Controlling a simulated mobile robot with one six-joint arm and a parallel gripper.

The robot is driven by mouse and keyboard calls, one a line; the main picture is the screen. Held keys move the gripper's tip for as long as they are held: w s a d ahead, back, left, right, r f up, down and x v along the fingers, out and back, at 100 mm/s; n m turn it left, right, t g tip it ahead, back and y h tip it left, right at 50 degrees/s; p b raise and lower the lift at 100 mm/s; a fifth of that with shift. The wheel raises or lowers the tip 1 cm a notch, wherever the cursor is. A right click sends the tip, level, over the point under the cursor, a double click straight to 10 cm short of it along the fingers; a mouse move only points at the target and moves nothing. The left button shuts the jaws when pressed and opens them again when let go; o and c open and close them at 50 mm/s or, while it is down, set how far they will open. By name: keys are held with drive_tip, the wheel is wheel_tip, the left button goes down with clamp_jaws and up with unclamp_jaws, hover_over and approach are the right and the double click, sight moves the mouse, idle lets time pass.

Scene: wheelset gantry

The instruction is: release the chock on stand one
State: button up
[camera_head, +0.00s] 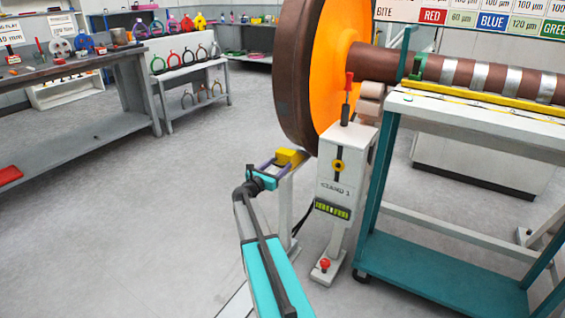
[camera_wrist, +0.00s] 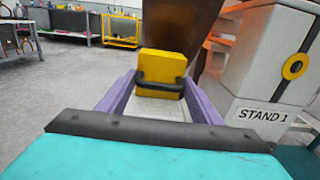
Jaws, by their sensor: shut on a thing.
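The chock is a yellow block (camera_head: 290,156) with a black handle, on a narrow pale support at the foot of the big wheel (camera_head: 298,75), left of stand one (camera_head: 346,170). In the wrist view the chock (camera_wrist: 163,66) is straight ahead, close to the brown wheel (camera_wrist: 180,25); I cannot tell whether they touch. My gripper (camera_head: 275,162) reaches the chock's near side. Its two purple fingers (camera_wrist: 160,88) are closed at the ends of the black handle. The white stand labelled STAND 1 (camera_wrist: 262,115) is at the right. The chock's underside is hidden.
The stand carries a red-handled screw (camera_head: 348,90), a yellow ring (camera_head: 338,166), a green level display (camera_head: 332,209) and a red foot knob (camera_head: 325,264). A teal cart (camera_head: 445,280) stands right of it. A workbench (camera_head: 70,68) is at the left; the floor between is clear.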

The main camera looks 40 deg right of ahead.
drive_tip(key=shift+s+a+f, duration=0.1)
drive_tip(key=shift+a+f, duration=0.05)
drive_tip(key=shift+a, duration=0.1)
drive_tip(key=o, duration=1.2)
drive_tip(key=p+v, duration=0.1)
drive_tip(key=v, duration=1.2)
drive_tip(key=shift+a, duration=0.4)
